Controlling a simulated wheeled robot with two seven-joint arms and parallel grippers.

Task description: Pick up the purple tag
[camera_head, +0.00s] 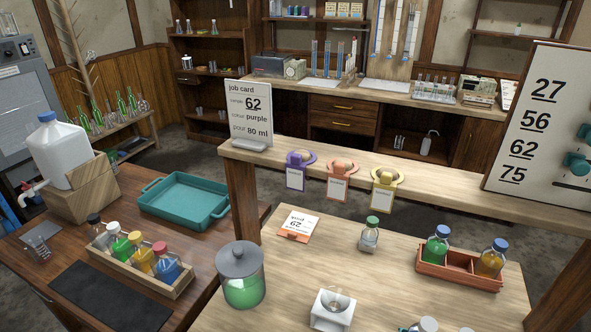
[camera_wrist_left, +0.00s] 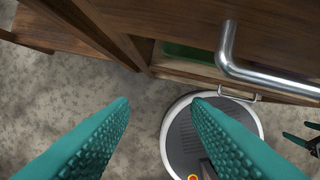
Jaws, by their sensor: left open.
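The purple tag (camera_head: 296,178) hangs from the front edge of the raised wooden shelf in the head view, with a purple ring at its top and a white label below. An orange tag (camera_head: 338,187) and a yellow tag (camera_head: 383,198) hang to its right. My left gripper (camera_wrist_left: 160,105) shows in the left wrist view as two teal textured fingers, apart, with nothing between them. It is low over the floor near a wooden cabinet front, away from the tags. Neither gripper shows in the head view.
A job card (camera_head: 249,115) reading "62", "purple" and "80 ml" stands left of the tags. Below are a green-filled jar (camera_head: 242,285), a small green-capped bottle (camera_head: 369,238) and an orange crate (camera_head: 459,277). A metal handle (camera_wrist_left: 235,65) is close to my left gripper.

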